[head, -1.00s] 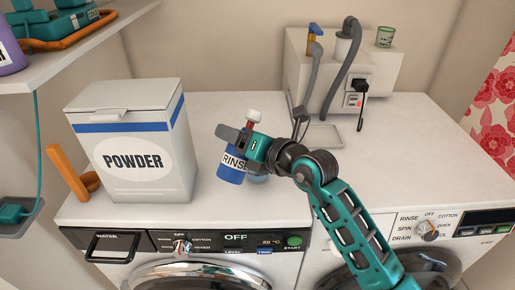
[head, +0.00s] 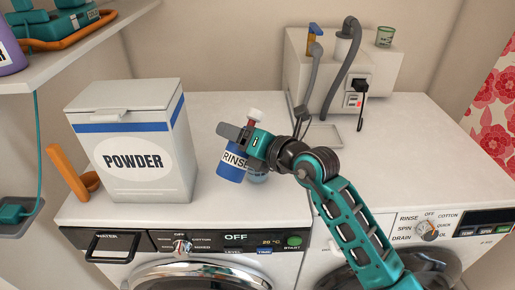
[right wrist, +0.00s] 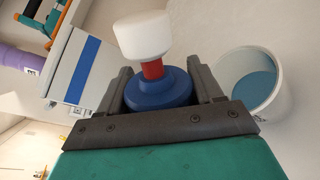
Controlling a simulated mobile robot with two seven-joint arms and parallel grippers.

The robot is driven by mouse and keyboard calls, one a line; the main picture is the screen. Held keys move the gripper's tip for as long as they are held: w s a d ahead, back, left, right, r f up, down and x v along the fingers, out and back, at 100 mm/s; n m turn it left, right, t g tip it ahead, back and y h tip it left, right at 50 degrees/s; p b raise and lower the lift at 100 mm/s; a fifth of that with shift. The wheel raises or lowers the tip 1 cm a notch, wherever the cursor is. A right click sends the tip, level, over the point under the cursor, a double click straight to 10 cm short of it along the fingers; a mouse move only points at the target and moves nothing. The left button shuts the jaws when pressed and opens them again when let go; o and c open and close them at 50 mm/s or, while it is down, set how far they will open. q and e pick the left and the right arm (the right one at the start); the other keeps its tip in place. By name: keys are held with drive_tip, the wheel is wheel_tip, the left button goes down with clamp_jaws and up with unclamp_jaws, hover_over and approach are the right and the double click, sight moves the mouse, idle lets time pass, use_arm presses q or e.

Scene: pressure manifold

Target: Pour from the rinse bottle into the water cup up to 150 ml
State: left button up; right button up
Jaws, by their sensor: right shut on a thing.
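My right gripper (head: 240,134) is shut on the rinse bottle (head: 231,170), a blue bottle with a RINSE label, a red neck and a white cap. In the head view the bottle leans, its top to the right. In the right wrist view the bottle (right wrist: 158,88) sits between both fingers. The water cup (right wrist: 281,103) is a pale, round cup holding bluish liquid, beside the right finger and apart from the bottle's cap. My left gripper is not in view.
A white POWDER box (head: 150,190) stands left of the bottle, with an orange scoop (head: 66,172) beside it. The right worktop is mostly clear.

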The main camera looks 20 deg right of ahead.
drive_tip(key=shift+w+d+r+m+g+y, duration=0.1)
drive_tip(key=shift+r+m+g+y, duration=0.15)
drive_tip(key=shift+m, duration=0.45)
drive_tip(key=shift+w+d+r+m+g+y, duration=0.1)
drive_tip(key=shift+m+g+y, duration=0.1)
drive_tip(key=shift+m, duration=0.5)
drive_tip(key=shift+d+r+m+g+y, duration=0.15)
drive_tip(key=shift+r+m+g, duration=0.1)
drive_tip(key=shift+m, duration=0.45)
idle(5.9)
